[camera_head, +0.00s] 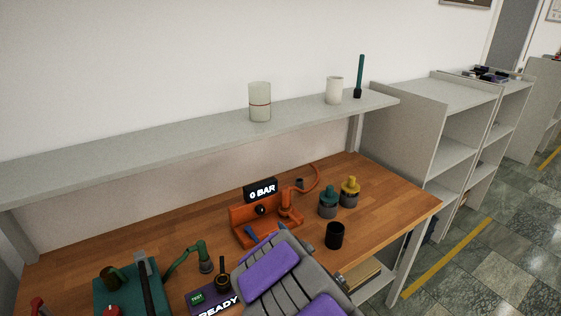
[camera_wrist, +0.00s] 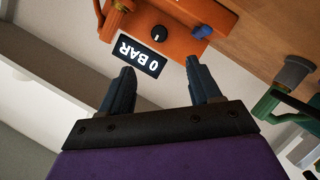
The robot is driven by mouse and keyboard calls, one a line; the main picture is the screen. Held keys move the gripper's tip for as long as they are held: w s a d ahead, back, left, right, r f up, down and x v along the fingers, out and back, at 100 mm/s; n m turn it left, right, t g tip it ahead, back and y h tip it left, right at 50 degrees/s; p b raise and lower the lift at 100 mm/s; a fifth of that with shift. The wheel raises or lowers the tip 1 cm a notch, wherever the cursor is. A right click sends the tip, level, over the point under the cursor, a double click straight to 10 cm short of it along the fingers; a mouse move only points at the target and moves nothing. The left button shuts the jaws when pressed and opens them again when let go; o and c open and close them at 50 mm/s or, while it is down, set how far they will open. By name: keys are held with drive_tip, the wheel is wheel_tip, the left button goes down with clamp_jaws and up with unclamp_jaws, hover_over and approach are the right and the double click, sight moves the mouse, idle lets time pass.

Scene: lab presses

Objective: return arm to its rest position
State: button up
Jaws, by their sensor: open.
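My gripper shows in the wrist view (camera_wrist: 163,88), its two dark fingers apart with nothing between them. Beyond the fingertips is the orange press (camera_wrist: 165,25) with its black "0 BAR" display (camera_wrist: 138,56). In the head view my grey and purple arm (camera_head: 285,270) reaches over the front of the wooden bench, and my gripper's fingers cannot be made out there. The orange press (camera_head: 250,226) stands on the bench just beyond the arm, with a blue part (camera_head: 251,232) low at its front.
A green device (camera_head: 125,290) and a "READY" panel (camera_head: 215,300) are left of my arm. A black cup (camera_head: 334,235), a teal-topped container (camera_head: 328,203) and a yellow-topped one (camera_head: 349,192) stand to the right. A shelf (camera_head: 180,140) runs above the wooden bench (camera_head: 400,203).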

drive_tip(key=s+d+r+m+g+h, duration=0.35)
drive_tip(key=s+d, duration=0.25)
drive_tip(key=d, duration=0.3)
drive_tip(key=s+d+r+m+g+h, duration=0.2)
drive_tip(key=s+d+m+h, duration=0.15)
drive_tip(key=s+d, duration=0.45)
drive_tip(key=s+r+m+g+y, duration=0.1)
drive_tip(key=s+g, duration=0.4)
drive_tip(key=s, duration=1.1)
drive_tip(key=s+r+m+g+y, duration=0.1)
drive_tip(key=s+r+m+g, duration=0.3)
drive_tip(key=s, duration=1.3)
drive_tip(key=shift+s+g+y, duration=0.3)
drive_tip(key=shift+g, duration=0.15)
drive_tip(key=shift+d, duration=0.1)
